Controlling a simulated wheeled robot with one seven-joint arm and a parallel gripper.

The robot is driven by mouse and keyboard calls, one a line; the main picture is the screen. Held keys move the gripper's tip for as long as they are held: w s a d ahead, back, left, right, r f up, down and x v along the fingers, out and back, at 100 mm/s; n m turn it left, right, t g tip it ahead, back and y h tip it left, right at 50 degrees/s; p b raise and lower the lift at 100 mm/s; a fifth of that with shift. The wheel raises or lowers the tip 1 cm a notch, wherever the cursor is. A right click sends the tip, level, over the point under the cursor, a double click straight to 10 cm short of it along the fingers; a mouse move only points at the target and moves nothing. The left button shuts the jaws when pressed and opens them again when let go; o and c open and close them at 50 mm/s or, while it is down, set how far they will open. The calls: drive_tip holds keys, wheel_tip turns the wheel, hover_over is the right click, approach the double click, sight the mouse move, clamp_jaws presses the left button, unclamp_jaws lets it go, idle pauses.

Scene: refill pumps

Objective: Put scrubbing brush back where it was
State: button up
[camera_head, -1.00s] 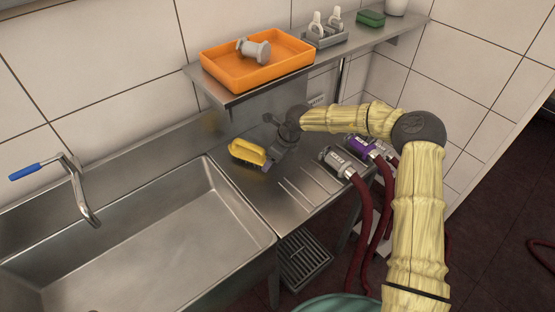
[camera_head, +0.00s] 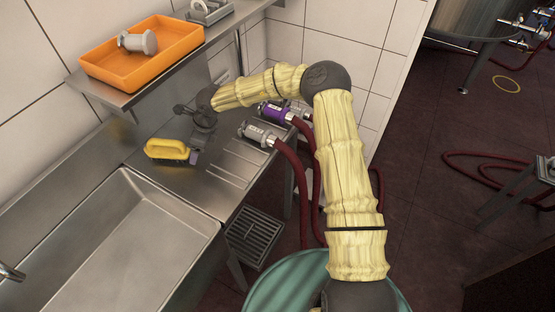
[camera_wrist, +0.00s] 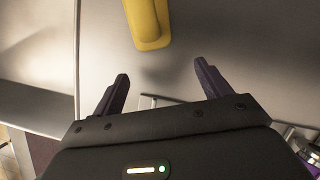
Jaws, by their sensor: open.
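The scrubbing brush (camera_head: 168,150) has a yellow handle and dark bristles. It lies on the steel drainboard (camera_head: 188,187) beside the sink, bristles down. My gripper (camera_head: 196,152) is just to the right of the brush, low over the drainboard. In the wrist view the two dark fingers (camera_wrist: 160,84) are spread apart with nothing between them. The end of the yellow handle (camera_wrist: 150,28) shows beyond the fingertips, apart from them. The bristles are hidden in the wrist view.
A steel sink (camera_head: 118,235) lies left of the drainboard. An orange tray (camera_head: 150,72) with a grey fitting (camera_head: 137,41) sits on the wall shelf above. Hose couplings (camera_head: 258,134) lie at the drainboard's right. A green drum (camera_head: 270,290) stands in front.

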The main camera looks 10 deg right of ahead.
drive_tip(key=shift+w+d+r+n, duration=0.15)
drive_tip(key=shift+d+r+n, duration=0.1)
drive_tip(key=shift+d+n, duration=0.05)
drive_tip(key=s+d+r+n+t+h, duration=0.1)
drive_tip(key=s+d+r+n+t, duration=0.3)
drive_tip(key=d+r+n, duration=0.65)
drive_tip(key=s+d+r+n+g+h, duration=0.1)
drive_tip(key=s+d+n, duration=0.4)
drive_tip(key=s+d, duration=0.3)
drive_tip(key=s+d+r+n+g+h, duration=0.1)
drive_tip(key=s+d+n, duration=0.4)
drive_tip(key=s, duration=0.9)
drive_tip(key=d+g+h, duration=0.1)
drive_tip(key=d, duration=0.2)
drive_tip(key=shift+d+r, duration=0.2)
drive_tip(key=shift+d, duration=0.1)
drive_tip(key=shift+s+r, duration=0.1)
drive_tip(key=shift+r, duration=0.05)
drive_tip(key=shift+r+p, duration=0.7)
drive_tip(key=shift+p, duration=0.1)
